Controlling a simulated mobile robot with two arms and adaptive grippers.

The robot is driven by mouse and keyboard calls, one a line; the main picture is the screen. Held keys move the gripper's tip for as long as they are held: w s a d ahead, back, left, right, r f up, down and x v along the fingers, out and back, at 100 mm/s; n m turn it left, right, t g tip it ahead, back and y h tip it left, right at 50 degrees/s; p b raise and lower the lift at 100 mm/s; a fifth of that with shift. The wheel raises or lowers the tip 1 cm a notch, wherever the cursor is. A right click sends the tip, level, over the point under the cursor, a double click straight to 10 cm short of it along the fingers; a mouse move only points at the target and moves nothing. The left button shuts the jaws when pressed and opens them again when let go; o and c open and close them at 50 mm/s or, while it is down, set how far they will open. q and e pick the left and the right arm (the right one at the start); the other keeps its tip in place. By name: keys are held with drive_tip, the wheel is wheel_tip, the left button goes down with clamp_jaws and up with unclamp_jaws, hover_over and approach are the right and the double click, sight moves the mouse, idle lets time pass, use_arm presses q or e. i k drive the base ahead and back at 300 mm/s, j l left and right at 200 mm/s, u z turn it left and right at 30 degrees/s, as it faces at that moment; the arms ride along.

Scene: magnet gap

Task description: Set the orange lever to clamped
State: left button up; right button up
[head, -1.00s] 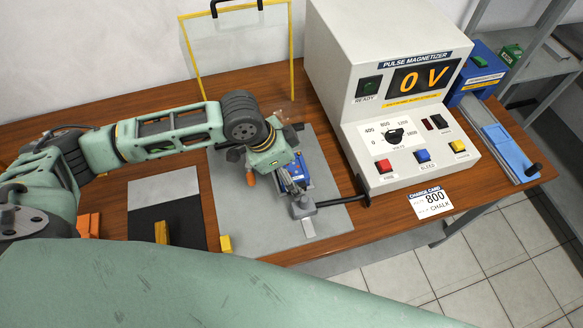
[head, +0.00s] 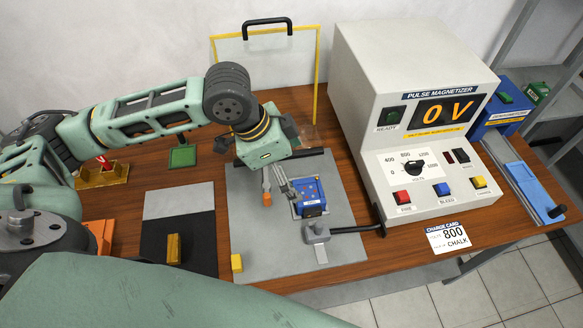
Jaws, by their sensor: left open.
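The orange lever (head: 267,199) shows as a small orange grip on the grey plate (head: 255,240), left of the blue fixture (head: 309,194). My left gripper (head: 277,189) points down, with its two grey fingers apart. One finger appears close above or beside the orange grip; I cannot tell whether they touch. The other finger is near the left side of the blue fixture. The lever's base and any position marks are too small or hidden to read. My right gripper is not in view.
The pulse magnetizer (head: 415,130) reads 0 V and stands right of the plate. A grey block (head: 317,233) with a black cable sits in front of the fixture. A yellow-framed clear panel (head: 268,75) stands behind.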

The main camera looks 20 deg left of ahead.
sight(267, 187)
drive_tip(key=k+l, duration=1.25)
